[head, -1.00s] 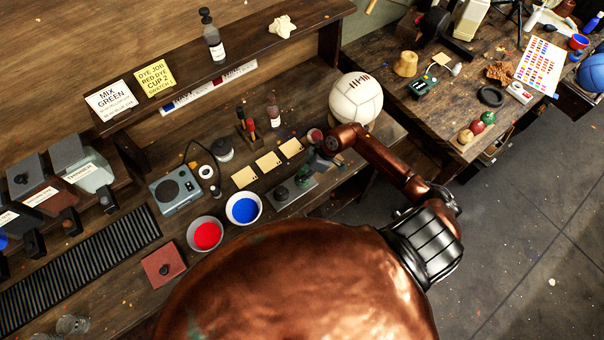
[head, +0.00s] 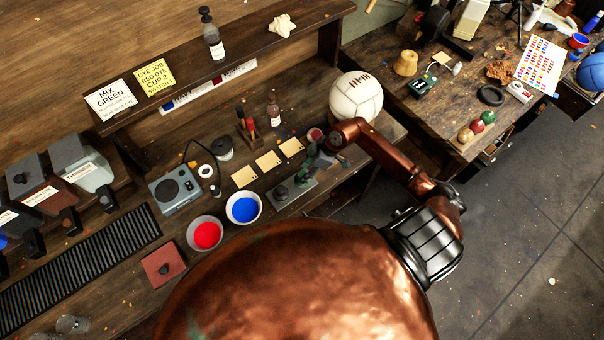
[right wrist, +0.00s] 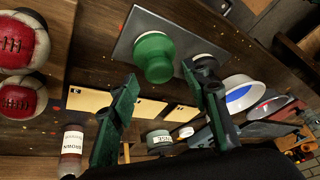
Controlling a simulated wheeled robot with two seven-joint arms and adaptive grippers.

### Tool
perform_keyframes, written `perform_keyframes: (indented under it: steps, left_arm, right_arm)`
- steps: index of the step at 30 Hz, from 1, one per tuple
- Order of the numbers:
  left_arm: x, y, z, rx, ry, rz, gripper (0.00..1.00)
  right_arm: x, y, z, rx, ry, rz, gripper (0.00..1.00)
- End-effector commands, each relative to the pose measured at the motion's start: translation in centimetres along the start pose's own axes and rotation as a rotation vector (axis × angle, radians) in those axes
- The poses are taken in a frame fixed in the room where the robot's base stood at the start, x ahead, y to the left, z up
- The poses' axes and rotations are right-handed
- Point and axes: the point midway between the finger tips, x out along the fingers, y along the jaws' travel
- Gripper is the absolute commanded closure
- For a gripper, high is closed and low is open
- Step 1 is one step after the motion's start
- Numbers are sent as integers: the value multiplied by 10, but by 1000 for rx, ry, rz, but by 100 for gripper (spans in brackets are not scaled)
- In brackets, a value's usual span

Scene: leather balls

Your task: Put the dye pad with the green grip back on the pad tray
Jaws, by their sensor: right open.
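The dye pad with the green grip (right wrist: 154,57) shows in the right wrist view, its round green knob on the grey pad tray (right wrist: 180,22). My right gripper (right wrist: 160,77) is open, its two dark green fingers short of the knob and to either side of it. In the head view my right gripper (head: 318,160) is over the right end of the tray (head: 292,203) and covers most of the green pad. A second pad with a dark grip (head: 281,192) sits at the tray's left end; a finger partly hides it in the wrist view. My left gripper is not in view.
A blue dye bowl (head: 244,208) and a red one (head: 206,236) stand left of the tray. Tan cards (head: 268,161) lie behind it. A white ball (head: 356,98), a brown bottle (head: 273,111) and a small red item (head: 315,135) are close to my right arm.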

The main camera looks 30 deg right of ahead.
Motion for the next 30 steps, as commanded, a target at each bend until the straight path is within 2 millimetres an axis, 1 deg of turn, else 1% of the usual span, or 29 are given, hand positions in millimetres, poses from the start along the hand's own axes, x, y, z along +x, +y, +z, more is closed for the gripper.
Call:
perform_keyframes:
  steps: [1,3,9,12,15,20,30]
  left_arm:
    - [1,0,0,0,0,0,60]
    - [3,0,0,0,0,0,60]
    - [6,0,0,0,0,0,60]
    - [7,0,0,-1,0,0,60]
    - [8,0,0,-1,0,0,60]
    - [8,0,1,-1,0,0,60]
    - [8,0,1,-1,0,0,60]
  right_arm:
    - [-11,1,1,-3,-2,4,57]
    - [-26,2,1,-4,-2,5,57]
    - [-67,0,1,-3,-3,3,57]
    - [-82,1,1,-1,-3,2,57]
    - [-92,0,0,-2,-1,2,57]
    - [-98,0,0,-1,-1,0,57]
    - [-98,0,0,-1,-1,0,57]
